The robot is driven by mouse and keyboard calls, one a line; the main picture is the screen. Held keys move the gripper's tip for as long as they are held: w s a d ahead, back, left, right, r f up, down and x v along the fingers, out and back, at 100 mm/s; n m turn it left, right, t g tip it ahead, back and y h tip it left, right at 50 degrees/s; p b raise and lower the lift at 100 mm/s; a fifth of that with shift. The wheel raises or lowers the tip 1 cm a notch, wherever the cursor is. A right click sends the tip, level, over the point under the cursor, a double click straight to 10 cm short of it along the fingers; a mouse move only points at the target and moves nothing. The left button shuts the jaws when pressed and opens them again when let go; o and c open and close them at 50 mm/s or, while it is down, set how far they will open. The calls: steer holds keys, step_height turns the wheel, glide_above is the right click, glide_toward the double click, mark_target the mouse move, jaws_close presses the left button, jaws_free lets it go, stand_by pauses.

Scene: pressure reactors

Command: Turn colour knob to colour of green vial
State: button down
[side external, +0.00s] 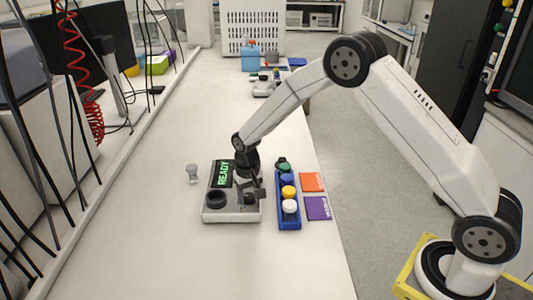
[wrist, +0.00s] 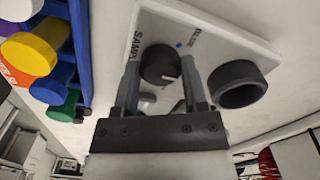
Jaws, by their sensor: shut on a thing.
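My gripper (side external: 249,196) is over the white device, its fingers shut on either side of a black knob (wrist: 160,64). In the wrist view the knob has a pale pointer mark near its lower right edge. A small blue dot (wrist: 179,45) shows on the panel beside the knob; other colour marks are not visible. The green vial (side external: 283,164) stands at the far end of the blue rack (side external: 281,222), right of the device. Its green cap also shows in the wrist view (wrist: 63,106).
The device has a READY display (side external: 223,174) and a black ring-shaped socket (side external: 216,199). A blue, a yellow (side external: 289,191) and a white vial (side external: 290,206) share the rack. Orange (side external: 312,182) and purple (side external: 318,208) cards lie to its right. A small grey object (side external: 193,173) stands left. The near bench is clear.

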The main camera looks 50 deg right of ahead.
mark_target(249, 196)
steer(key=shift+c, duration=0.6)
jaws_free()
steer(key=shift+r, duration=3.95)
steer(key=s+d+r+n+t, duration=0.1)
steer(key=s, duration=1)
steer(key=s+d+r+n+t, duration=0.1)
steer(key=s+n, duration=0.1)
steer(key=s, duration=0.9)
steer(key=shift+d+r+n+t, duration=0.25)
steer(key=shift+r+n+t, duration=0.05)
steer(key=shift+r, duration=0.05)
